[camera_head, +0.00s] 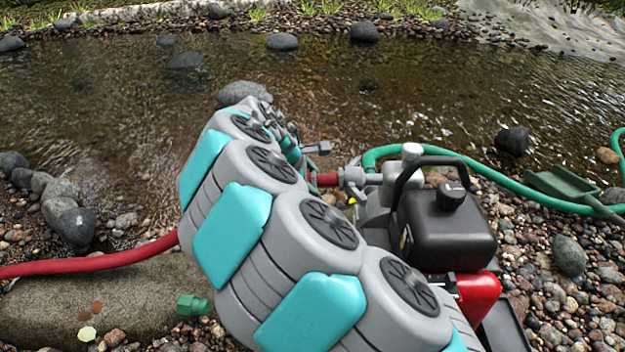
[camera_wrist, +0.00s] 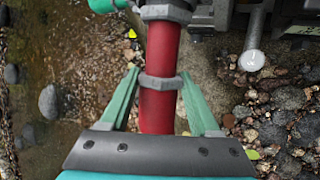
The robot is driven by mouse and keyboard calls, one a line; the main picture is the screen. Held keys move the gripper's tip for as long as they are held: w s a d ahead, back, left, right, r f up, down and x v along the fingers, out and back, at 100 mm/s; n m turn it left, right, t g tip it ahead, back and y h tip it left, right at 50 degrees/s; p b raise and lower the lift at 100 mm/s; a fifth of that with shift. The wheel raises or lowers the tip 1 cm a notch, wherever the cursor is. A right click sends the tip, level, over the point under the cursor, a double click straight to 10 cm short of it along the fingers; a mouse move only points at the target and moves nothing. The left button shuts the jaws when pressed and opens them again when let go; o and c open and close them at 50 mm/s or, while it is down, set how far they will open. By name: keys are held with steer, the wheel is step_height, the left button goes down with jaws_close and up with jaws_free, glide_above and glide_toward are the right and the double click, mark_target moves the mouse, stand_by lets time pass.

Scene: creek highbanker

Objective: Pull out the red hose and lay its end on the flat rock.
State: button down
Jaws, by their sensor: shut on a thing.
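The red hose (camera_head: 95,259) enters from the left edge, crosses the flat rock (camera_head: 135,296) and passes behind my arm. A short red stretch shows again at the pump's grey coupling (camera_head: 352,178). My gripper (camera_wrist: 159,72) is shut on the red hose in the wrist view, one green finger on each side by a grey clamp ring (camera_wrist: 160,82). The hose (camera_wrist: 157,112) runs up into a grey coupling (camera_wrist: 166,12) there and looks joined to it. In the head view my arm hides most of my gripper and the middle of the hose.
The pump (camera_head: 445,225), with a black tank and red base, stands right of my arm. A green hose (camera_head: 500,182) runs right from it past a green scoop (camera_head: 567,186). A green fitting (camera_head: 192,305) lies beside the flat rock. Creek water lies behind; the rock's top is mostly bare.

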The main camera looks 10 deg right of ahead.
steer(key=shift+w+a, duration=0.1)
steer(key=shift+a, duration=0.3)
steer(key=shift+a, duration=0.35)
steer(key=shift+w+a, duration=0.1)
steer(key=shift+a, duration=0.25)
steer(key=shift+a+p, duration=0.3)
steer(key=shift+p, duration=0.05)
steer(key=shift+w+a, duration=0.1)
steer(key=shift+a, duration=0.05)
steer(key=shift+w+a+p, duration=0.2)
steer(key=shift+a, duration=0.65)
steer(key=shift+w+a+p, duration=0.15)
steer(key=shift+a, duration=0.7)
steer(key=shift+r, duration=0.1)
steer(key=shift+r+p, duration=1.4)
steer(key=shift+r, duration=1)
